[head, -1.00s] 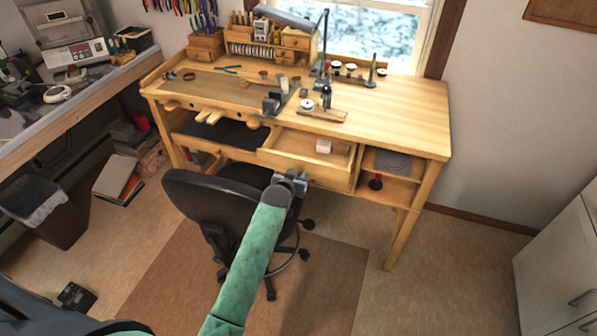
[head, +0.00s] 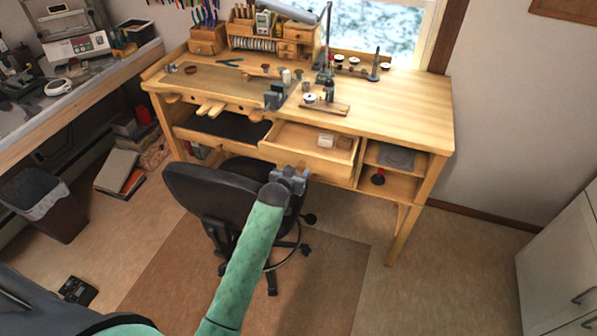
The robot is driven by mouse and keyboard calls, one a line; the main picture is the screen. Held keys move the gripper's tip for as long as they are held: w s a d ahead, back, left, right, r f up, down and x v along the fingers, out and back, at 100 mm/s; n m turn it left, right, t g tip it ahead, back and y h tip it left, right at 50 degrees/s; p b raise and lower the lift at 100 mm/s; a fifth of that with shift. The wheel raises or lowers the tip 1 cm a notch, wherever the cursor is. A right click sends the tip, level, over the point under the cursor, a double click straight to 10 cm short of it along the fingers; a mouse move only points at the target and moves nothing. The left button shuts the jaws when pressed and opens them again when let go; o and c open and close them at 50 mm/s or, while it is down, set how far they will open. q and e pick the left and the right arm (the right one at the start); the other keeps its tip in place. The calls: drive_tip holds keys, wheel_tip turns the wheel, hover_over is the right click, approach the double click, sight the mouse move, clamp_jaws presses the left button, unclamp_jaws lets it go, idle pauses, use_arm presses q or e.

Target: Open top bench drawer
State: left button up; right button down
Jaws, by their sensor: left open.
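The wooden workbench (head: 425,112) stands against the far wall. Its top drawer (head: 308,161) is pulled out, and a small pale box (head: 326,139) lies inside it. My left gripper (head: 292,174) is in front of the drawer's lower left front, above the black chair's right side. It is open, and nothing shows between its fingers. From this angle I cannot tell whether it touches the drawer. The gripper hides part of the bench front below the drawer. My right gripper is not in view.
A black office chair (head: 205,192) stands close in front of the bench, beside my left arm. Open shelves (head: 405,180) are right of the drawer. A waste bin (head: 48,211) stands at left, a white cabinet (head: 567,262) at right. The floor right of the chair is clear.

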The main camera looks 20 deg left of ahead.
use_arm(q)
drive_tip(key=shift+b+v, duration=0.6)
drive_tip(key=shift+v, duration=1.8)
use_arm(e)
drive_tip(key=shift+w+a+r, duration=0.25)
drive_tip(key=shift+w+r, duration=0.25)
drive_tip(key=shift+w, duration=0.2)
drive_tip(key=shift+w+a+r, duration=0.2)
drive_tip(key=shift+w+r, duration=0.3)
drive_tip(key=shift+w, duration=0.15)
use_arm(q)
drive_tip(key=m+g+y+b, duration=0.35)
drive_tip(key=g+y, duration=0.25)
drive_tip(key=y, duration=1.1)
approach(300, 171)
drive_tip(key=w+a+r, duration=0.1)
drive_tip(key=w+a, duration=0.1)
drive_tip(key=a, duration=0.1)
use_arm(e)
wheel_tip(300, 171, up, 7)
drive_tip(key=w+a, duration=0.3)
use_arm(q)
drive_tip(key=shift+m, duration=0.45)
drive_tip(key=shift+p+x, duration=1.5)
drive_tip(key=shift+x, duration=1.9)
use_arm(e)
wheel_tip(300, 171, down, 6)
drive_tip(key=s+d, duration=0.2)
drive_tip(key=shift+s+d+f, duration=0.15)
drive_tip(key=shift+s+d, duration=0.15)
